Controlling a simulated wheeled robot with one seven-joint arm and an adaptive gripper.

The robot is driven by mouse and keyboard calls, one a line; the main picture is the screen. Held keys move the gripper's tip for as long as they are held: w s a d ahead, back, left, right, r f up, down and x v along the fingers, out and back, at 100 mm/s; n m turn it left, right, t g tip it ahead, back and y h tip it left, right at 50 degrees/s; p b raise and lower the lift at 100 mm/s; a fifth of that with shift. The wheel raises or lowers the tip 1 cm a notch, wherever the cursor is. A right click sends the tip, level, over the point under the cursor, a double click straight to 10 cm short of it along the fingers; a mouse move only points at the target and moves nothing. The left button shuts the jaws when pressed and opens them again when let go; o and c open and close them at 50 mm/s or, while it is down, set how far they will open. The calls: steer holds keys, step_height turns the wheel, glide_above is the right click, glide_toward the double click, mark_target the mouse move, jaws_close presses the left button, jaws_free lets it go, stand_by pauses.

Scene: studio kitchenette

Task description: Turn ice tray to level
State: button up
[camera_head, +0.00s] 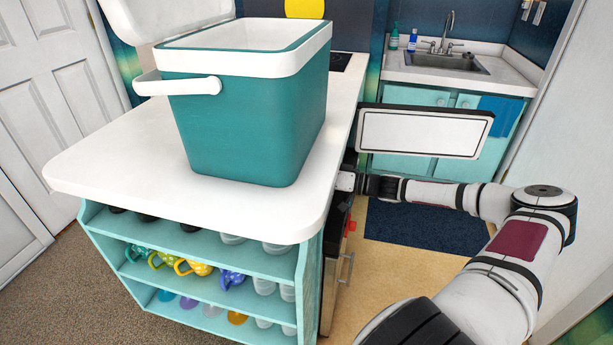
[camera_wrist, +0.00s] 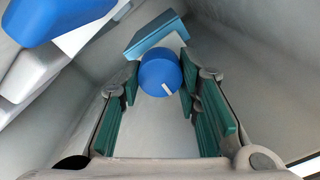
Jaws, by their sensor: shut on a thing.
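In the wrist view my gripper (camera_wrist: 158,80) has its green-padded fingers on either side of a round blue knob (camera_wrist: 157,68) and is shut on it. The knob has a short white mark near its lower right edge. A teal box-shaped part (camera_wrist: 150,36) sits just behind the knob. I cannot tell which part is the ice tray. In the head view my arm reaches left towards the counter's side, and the gripper is hidden there.
Grey walls (camera_wrist: 265,75) enclose the gripper closely; a blue object (camera_wrist: 55,18) is at upper left. In the head view a white panel (camera_head: 420,134) stands above my forearm. A teal cooler (camera_head: 250,125) stands on the white counter (camera_head: 120,165). Mugs (camera_head: 193,267) fill shelves below.

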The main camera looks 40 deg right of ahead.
steer(key=shift+a+f+n, duration=0.1)
steer(key=shift+n, duration=0.4)
steer(key=o, duration=1.1)
steer(key=shift+o, duration=0.2)
steer(key=shift+s, duration=0.1)
steer(key=v, duration=1.2)
